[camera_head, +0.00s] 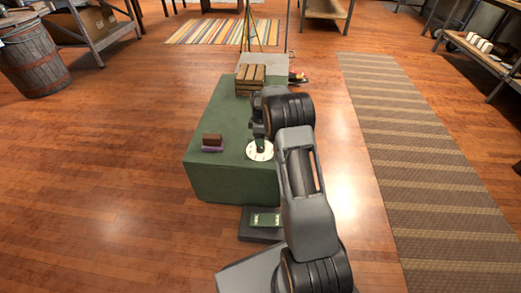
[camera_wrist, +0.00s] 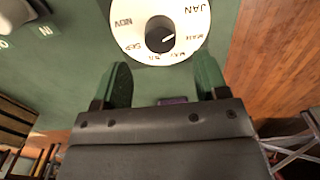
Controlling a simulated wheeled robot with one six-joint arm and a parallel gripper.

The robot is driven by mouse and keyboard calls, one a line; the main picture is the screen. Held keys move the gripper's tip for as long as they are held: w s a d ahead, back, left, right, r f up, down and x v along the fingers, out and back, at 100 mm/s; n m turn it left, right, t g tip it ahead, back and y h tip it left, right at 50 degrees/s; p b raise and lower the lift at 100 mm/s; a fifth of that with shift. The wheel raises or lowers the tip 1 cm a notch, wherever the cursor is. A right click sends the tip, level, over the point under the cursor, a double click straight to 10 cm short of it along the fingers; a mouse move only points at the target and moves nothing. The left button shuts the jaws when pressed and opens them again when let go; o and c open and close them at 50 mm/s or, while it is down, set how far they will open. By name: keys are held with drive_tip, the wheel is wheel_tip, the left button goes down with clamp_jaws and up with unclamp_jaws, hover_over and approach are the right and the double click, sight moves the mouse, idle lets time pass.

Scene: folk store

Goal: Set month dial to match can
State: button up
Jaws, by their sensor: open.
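The month dial is a white disc (camera_wrist: 182,12) with a black centre knob (camera_wrist: 160,36), seen in the wrist view. JAN, MAR, SEP and NOV are readable on it; other labels are partly blurred. The knob's white mark points right, roughly toward MAR. In the head view the dial (camera_head: 259,150) lies on the green table, partly hidden by my arm. My gripper (camera_wrist: 163,75) is open, its two green fingers apart and empty, just short of the dial in the wrist view. It shows beside the dial in the head view (camera_head: 260,142). I cannot make out a can.
The green table (camera_head: 215,178) bears a brown block on a purple base (camera_head: 212,143) at left and a wooden crate (camera_head: 249,79) at the back. A barrel (camera_head: 35,60) stands far left. Floor left of the table is clear.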

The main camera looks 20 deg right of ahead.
sight(261, 148)
drive_tip(key=shift+f+b, duration=0.95)
drive_tip(key=shift+f, duration=2.15)
drive_tip(key=c, duration=0.9)
